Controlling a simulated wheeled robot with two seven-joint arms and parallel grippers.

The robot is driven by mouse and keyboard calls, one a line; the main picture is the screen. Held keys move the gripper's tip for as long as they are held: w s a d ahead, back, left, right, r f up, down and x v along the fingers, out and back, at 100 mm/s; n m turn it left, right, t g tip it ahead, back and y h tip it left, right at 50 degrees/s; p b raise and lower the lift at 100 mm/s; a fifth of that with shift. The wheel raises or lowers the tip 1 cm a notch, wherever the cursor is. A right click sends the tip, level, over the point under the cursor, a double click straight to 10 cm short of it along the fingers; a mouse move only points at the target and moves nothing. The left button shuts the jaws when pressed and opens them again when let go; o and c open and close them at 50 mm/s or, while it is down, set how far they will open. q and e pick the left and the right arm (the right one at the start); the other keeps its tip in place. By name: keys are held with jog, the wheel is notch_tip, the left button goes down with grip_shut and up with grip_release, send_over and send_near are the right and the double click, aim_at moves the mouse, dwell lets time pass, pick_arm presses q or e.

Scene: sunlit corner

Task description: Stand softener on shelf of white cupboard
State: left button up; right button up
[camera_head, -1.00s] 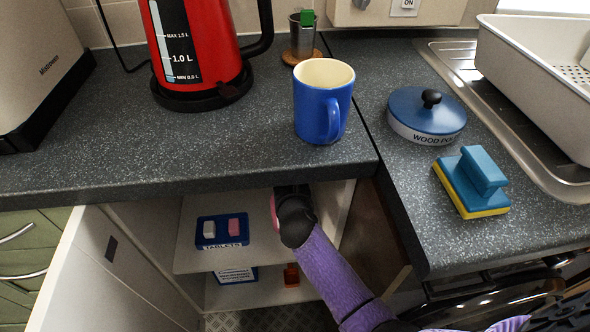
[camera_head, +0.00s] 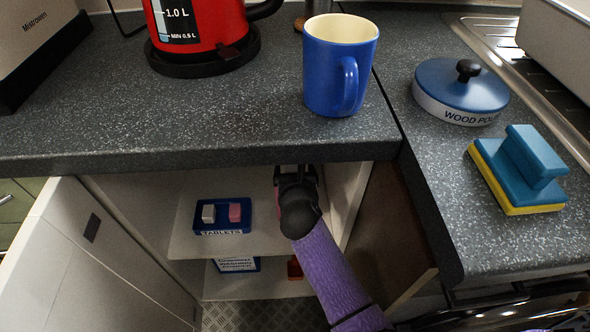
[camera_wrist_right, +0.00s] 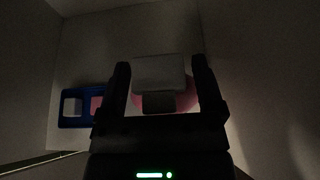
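The white cupboard (camera_head: 60,245) stands open below the worktop, with its door swung out to the left. My right gripper (camera_head: 297,178) reaches into it above the upper shelf (camera_head: 190,240), on the right side. My left gripper is out of view.
A blue tablets box (camera_head: 222,216) sits left of my gripper on the upper shelf. Another box (camera_head: 240,264) is on the lower level. The worktop edge (camera_head: 200,158) runs just above my gripper. A blue mug (camera_head: 335,70) and a red kettle (camera_head: 200,25) stand on top.

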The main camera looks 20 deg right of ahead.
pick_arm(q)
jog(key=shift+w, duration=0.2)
pick_arm(e)
jog(key=shift+s+r, duration=0.15)
jog(key=shift+r, duration=0.15)
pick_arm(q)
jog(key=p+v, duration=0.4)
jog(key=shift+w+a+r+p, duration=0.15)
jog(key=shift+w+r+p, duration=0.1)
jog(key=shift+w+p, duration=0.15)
pick_arm(e)
jog(key=v, duration=0.7)
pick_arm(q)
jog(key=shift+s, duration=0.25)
pick_arm(e)
jog(key=shift+s+f, duration=0.1)
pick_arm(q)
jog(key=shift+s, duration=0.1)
pick_arm(e)
jog(key=shift+s, duration=0.1)
